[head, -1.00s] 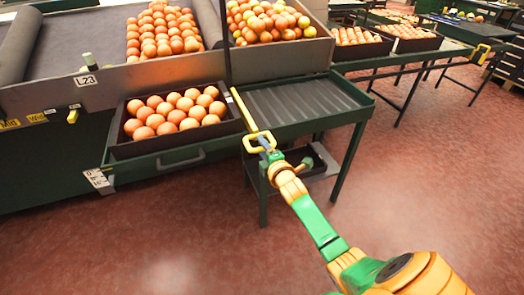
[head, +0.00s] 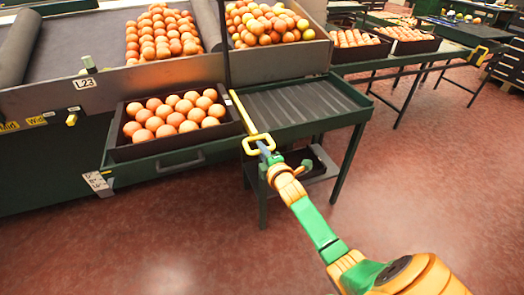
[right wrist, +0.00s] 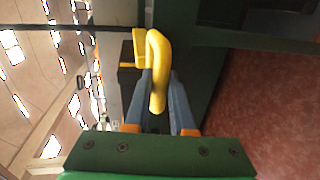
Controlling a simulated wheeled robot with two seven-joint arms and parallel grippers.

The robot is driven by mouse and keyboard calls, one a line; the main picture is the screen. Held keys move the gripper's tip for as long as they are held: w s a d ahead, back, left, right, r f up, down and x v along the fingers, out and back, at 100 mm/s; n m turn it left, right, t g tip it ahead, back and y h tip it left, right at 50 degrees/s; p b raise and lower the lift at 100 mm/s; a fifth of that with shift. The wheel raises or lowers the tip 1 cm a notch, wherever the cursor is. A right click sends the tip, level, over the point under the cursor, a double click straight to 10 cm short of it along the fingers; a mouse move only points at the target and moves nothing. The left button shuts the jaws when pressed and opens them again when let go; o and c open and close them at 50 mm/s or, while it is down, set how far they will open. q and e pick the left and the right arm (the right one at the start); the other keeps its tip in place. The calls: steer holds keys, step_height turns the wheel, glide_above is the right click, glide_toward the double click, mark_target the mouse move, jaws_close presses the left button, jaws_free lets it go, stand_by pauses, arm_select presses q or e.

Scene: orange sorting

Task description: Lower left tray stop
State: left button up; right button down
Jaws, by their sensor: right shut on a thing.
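The tray stop is a yellow bar (head: 241,113) with a looped handle (head: 258,138), at the right end of the crate of oranges (head: 130,151). The bar slopes from beside the crate down to the handle at the table's front edge. My right gripper (head: 265,149) is shut on the yellow handle. In the right wrist view the handle (right wrist: 158,70) sits between the two grey fingers (right wrist: 160,100). My left gripper is not in view.
An empty ribbed roller table (head: 300,105) lies right of the bar. Sloped bins of oranges (head: 160,35) and mixed fruit (head: 262,22) stand behind. A dark post (head: 224,45) rises by the bar. Red floor (head: 430,170) is open at right.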

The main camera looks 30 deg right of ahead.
stand_by(0.8)
step_height(320, 180, down, 5)
steer(key=b, duration=0.3)
steer(key=shift+s+a+f+b, duration=0.1)
steer(key=shift+f+b, duration=0.05)
steer(key=shift+b, duration=0.25)
steer(key=c, duration=0.8)
jaws_free()
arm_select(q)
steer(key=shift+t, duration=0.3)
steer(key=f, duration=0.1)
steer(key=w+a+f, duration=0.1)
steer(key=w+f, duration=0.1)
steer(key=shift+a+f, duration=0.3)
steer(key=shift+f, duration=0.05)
arm_select(e)
steer(key=shift+o, duration=0.2)
